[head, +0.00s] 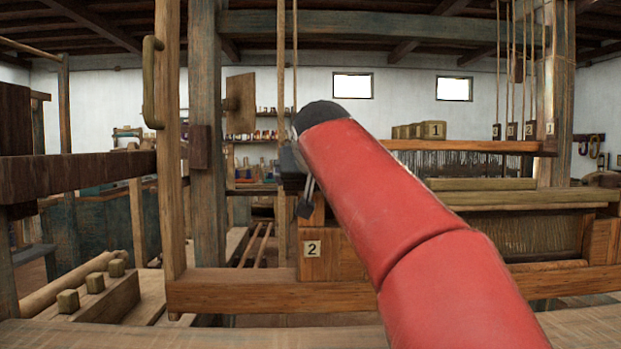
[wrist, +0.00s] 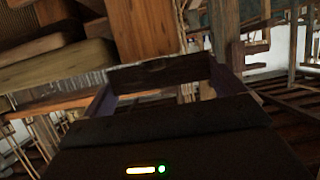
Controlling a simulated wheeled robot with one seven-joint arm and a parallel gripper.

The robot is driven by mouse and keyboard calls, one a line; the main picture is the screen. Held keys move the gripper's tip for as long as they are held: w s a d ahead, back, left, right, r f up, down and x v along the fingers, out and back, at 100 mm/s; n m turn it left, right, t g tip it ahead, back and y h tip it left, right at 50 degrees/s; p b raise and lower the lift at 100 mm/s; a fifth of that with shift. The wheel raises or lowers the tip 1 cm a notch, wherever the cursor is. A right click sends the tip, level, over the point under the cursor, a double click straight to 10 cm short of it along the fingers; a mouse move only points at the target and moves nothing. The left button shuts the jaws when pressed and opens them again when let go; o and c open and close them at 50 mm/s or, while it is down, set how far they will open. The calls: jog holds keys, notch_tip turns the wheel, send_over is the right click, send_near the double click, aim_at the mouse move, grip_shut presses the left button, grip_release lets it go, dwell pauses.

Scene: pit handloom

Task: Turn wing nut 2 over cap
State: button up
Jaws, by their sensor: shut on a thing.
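My gripper (head: 304,196) is at the end of my red arm, just above the wooden block that bears the number plate 2 (head: 312,249). In the wrist view my gripper (wrist: 162,78) has a dark wooden bar (wrist: 160,72) between its two fingers and is shut on it. This bar looks like wing nut 2, but no label shows on it. The brown wooden block (wrist: 140,28) lies just beyond the fingers in the wrist view. I cannot make out a separate cap, and my arm hides part of the loom behind it.
A wooden post (head: 168,140) with a handle stands left of the gripper. A long beam (head: 240,294) runs below the block. A bench with pegs (head: 95,283) is at lower left.

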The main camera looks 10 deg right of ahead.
jog(key=shift+m+h, duration=0.3)
jog(key=o, duration=0.6)
jog(key=v, duration=0.8)
jog(key=shift+b, duration=0.35)
